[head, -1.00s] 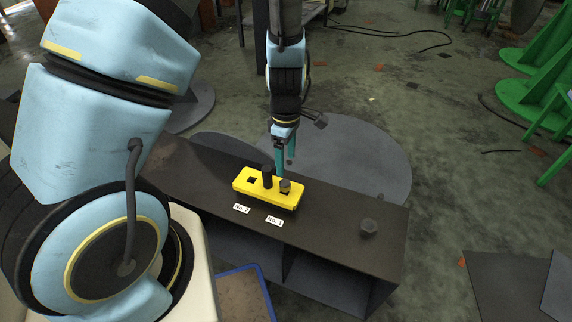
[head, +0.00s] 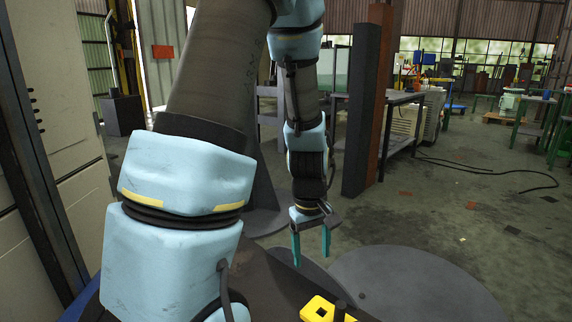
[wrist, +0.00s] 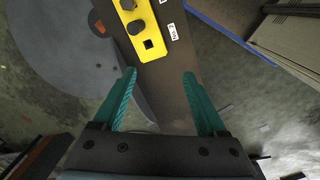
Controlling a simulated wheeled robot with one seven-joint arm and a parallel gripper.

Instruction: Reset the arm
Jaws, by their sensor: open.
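My gripper (head: 311,246) hangs in the head view with its two teal fingers apart and nothing between them. It also shows open in the wrist view (wrist: 160,98). The yellow block (head: 325,312) is at the bottom edge of the head view, partly cut off, below and to the right of the fingers. In the wrist view the yellow block (wrist: 153,58) lies beyond the fingertips at the top, apart from them. It carries dark pegs (wrist: 137,27) and shows one bare square hole. A white label lies beside it.
The dark table top (wrist: 178,95) carries the block. Round grey plates (head: 410,285) lie on the floor behind it. A dark and brown post (head: 365,110) and a workbench (head: 400,100) stand farther back. Floor to the right is open.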

